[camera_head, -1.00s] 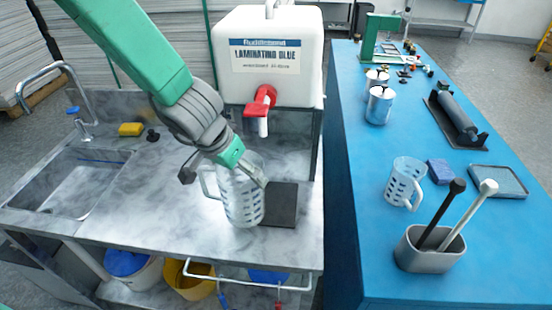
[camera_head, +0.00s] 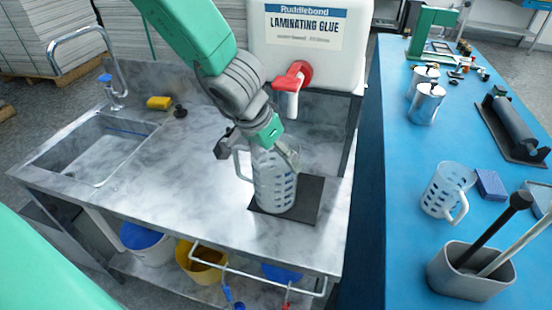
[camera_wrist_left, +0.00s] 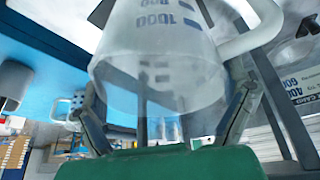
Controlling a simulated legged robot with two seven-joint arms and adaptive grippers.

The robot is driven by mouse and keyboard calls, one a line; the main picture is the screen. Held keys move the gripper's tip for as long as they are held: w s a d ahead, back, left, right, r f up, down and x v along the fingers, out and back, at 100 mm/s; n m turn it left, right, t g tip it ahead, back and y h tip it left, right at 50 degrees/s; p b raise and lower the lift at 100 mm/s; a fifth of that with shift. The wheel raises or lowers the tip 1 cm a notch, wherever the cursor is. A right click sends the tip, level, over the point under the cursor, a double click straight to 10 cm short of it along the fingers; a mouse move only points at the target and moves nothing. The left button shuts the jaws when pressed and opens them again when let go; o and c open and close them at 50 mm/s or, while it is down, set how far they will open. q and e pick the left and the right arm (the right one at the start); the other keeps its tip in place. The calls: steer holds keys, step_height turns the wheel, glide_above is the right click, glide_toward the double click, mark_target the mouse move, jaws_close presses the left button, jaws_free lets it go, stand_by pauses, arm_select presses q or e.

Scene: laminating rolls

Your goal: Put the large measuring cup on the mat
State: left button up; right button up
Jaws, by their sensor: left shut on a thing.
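The large measuring cup (camera_head: 272,180) is clear with dark markings and a handle on its left. It stands upright at the dark mat (camera_head: 312,198) on the grey counter, over the mat's left part; I cannot tell whether its base touches the mat. My left gripper (camera_head: 277,155) is shut on the cup near its rim. In the left wrist view the cup (camera_wrist_left: 160,65) is between the fingers, with a 1000 mark. A second, smaller-looking measuring cup (camera_head: 445,190) stands on the blue table. My right gripper is not in view.
The laminating glue tank (camera_head: 310,45) with a red tap (camera_head: 293,76) is behind the cup. A sink (camera_head: 98,150) and yellow sponge (camera_head: 159,102) are to the left. A grey holder (camera_head: 468,275) with two handled tools stands on the blue table (camera_head: 395,150).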

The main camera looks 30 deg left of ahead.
arm_select(q)
steer(key=shift+w+a, duration=0.1)
steer(key=shift+a, duration=0.1)
steer(key=o, duration=1.2)
steer(key=shift+a, duration=0.1)
steer(key=shift+o, duration=0.4)
steer(key=shift+a, duration=0.1)
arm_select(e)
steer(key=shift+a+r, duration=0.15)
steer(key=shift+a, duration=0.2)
arm_select(q)
steer(key=p+v, duration=0.8)
steer(key=v, duration=0.4)
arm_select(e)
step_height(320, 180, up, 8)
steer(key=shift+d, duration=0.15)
